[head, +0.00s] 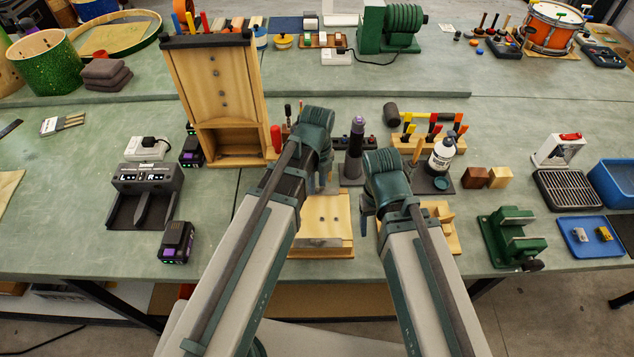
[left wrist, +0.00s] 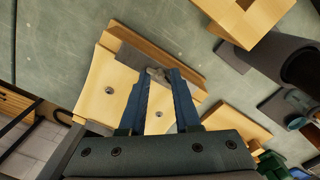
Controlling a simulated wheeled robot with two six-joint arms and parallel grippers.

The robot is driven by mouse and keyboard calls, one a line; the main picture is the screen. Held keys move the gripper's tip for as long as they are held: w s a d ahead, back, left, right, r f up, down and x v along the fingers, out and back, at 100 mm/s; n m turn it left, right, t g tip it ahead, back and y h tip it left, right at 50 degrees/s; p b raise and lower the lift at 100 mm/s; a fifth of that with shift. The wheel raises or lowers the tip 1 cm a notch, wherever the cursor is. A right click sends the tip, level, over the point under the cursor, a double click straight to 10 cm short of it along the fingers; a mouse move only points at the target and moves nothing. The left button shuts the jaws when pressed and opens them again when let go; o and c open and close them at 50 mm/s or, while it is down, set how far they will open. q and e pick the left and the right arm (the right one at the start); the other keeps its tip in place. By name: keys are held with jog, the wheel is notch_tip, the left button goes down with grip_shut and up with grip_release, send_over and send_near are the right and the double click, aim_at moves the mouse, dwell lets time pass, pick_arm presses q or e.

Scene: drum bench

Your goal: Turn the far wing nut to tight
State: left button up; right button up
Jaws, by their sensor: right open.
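A small wooden fixture board (head: 325,215) lies on the bench in front of my left arm; it also shows in the left wrist view (left wrist: 103,78). In the left wrist view a small grey metal wing nut (left wrist: 157,73) is at the fingertips of my left gripper (left wrist: 161,76). The fingers lie on either side of it; whether they press on it is unclear. In the head view my left gripper (head: 324,184) hangs over the board's far part and hides the nut. My right gripper (head: 367,218) is open and empty, to the right of the board.
A tall wooden stand (head: 215,85) rises behind left. A dark post with a purple top (head: 356,145) stands behind the board.

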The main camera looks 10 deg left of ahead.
aim_at(318, 189)
pick_arm(q)
jog(key=shift+o, duration=1.1)
jog(key=shift+r, duration=0.1)
notch_tip(318, 189, up, 14)
jog(key=p, duration=1.3)
jog(key=shift+p, duration=0.4)
jog(key=shift+f, duration=0.2)
jog(key=s+d+f+n+b, duration=0.2)
jog(key=s+f+n+b, duration=0.1)
jog(key=n, duration=0.8)
jog(key=s+d+f+n+y+b, duration=0.1)
jog(key=s+d+f+n+b, duration=0.2)
jog(key=s+n, duration=0.4)
jog(key=f+n+b, duration=0.1)
jog(key=n, duration=0.3)
jog(key=shift+s+f+b, duration=0.2)
jog(key=shift+f+b, duration=0.1)
jog(key=shift+b, duration=0.1)
